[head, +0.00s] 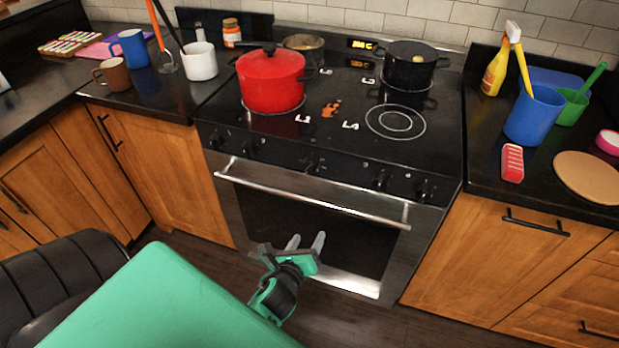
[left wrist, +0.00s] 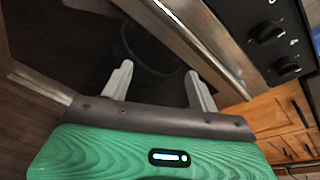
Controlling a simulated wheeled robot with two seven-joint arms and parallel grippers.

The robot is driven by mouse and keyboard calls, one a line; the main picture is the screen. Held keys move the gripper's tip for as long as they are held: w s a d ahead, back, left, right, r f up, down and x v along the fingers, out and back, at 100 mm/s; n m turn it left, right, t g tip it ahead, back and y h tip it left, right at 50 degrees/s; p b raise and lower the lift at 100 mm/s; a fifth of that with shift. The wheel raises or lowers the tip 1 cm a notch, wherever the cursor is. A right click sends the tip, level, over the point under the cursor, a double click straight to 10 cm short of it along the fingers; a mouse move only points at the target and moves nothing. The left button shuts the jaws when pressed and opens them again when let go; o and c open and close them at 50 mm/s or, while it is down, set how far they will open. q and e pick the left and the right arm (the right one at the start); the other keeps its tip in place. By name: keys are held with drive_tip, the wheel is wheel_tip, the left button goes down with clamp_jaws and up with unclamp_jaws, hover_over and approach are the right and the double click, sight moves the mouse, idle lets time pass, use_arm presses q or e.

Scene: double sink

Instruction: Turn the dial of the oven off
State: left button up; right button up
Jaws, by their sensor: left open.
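The oven (head: 320,232) stands under the stove, with a dark glass door and a silver handle bar (head: 310,193). Several black dials line its front panel, with a middle dial (head: 312,166), left dials (head: 248,148) and right dials (head: 381,180). Which one is the oven's dial I cannot tell. In the left wrist view, two black dials (left wrist: 265,32) show at the upper right. My left gripper (head: 306,240) is open and empty in front of the oven door, below the handle and the dials. Its fingers also show in the left wrist view (left wrist: 160,72). My right gripper is not seen.
A red pot (head: 270,83) and a black pot (head: 409,68) stand on the cooktop. The handle bar juts out below the dials. Mugs stand on the left counter; a blue cup (head: 534,115) stands on the right one. The floor before the oven is clear.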

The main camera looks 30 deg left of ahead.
use_arm(q)
drive_tip(key=a+r+m+t+y, duration=0.2)
drive_tip(key=a+r+m, duration=0.15)
drive_tip(key=r, duration=0.75)
approach(309, 171)
drive_tip(key=shift+m, duration=0.45)
drive_tip(key=x, duration=0.4)
drive_tip(key=shift+w+p, duration=0.15)
drive_tip(key=shift+p, duration=0.15)
drive_tip(key=shift+x, duration=2.75)
drive_tip(key=shift+f, duration=0.1)
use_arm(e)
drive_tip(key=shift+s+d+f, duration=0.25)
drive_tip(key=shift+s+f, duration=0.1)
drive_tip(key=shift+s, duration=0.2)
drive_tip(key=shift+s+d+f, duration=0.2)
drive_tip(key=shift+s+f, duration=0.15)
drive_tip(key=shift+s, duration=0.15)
use_arm(q)
drive_tip(key=c, duration=1)
